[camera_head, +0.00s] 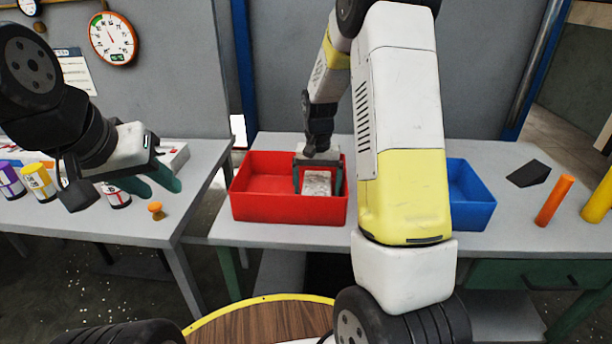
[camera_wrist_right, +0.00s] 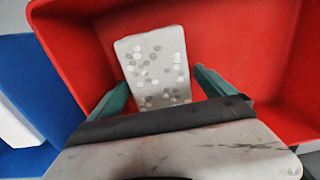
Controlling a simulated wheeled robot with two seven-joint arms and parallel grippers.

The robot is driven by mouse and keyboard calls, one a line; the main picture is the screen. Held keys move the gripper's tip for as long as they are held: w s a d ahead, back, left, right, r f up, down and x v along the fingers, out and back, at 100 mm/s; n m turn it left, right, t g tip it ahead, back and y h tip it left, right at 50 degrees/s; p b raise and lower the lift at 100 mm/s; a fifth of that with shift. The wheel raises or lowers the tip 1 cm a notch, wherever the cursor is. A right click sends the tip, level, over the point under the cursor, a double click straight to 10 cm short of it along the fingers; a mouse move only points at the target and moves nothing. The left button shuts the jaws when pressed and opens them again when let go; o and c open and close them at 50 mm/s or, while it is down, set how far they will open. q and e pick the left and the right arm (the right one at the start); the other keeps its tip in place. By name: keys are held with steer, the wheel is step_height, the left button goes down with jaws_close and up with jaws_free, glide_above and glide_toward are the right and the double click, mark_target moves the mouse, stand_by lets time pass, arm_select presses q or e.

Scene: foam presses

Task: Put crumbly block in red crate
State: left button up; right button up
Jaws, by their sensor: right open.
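The red crate (camera_head: 287,212) stands on the table in the middle of the head view; its inside also fills much of the right wrist view (camera_wrist_right: 240,35). The crumbly block (camera_head: 317,183), pale grey-white with speckles, is inside the crate at its right side. In the right wrist view the block (camera_wrist_right: 155,65) lies between the spread fingers. My right gripper (camera_head: 318,185) is open, reaching down into the crate around the block, with a gap visible beside the fingers. My left gripper (camera_head: 160,180) is above the left table; its green fingers look apart and nothing shows between them.
A blue crate (camera_head: 470,197) stands right of the red one, partly hidden by my right arm. A dark wedge (camera_head: 528,173) and an orange cylinder (camera_head: 554,201) are at the right. Several cans and a small orange object (camera_head: 156,210) stand on the left table.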

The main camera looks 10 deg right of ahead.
mark_target(317, 184)
step_height(317, 184, up, 12)
steer(key=s+a+r+n+t, duration=0.1)
steer(key=s+r+t, duration=0.1)
steer(key=s, duration=0.6)
steer(key=s+a+r+n+t+y, duration=0.1)
steer(key=s+r, duration=0.3)
steer(key=s, duration=0.4)
steer(key=s+a+r+n+t+y, duration=0.1)
steer(key=s+r+t, duration=0.2)
steer(key=s, duration=0.4)
steer(key=shift+s+a+r+n, duration=0.4)
steer(key=shift+r, duration=0.1)
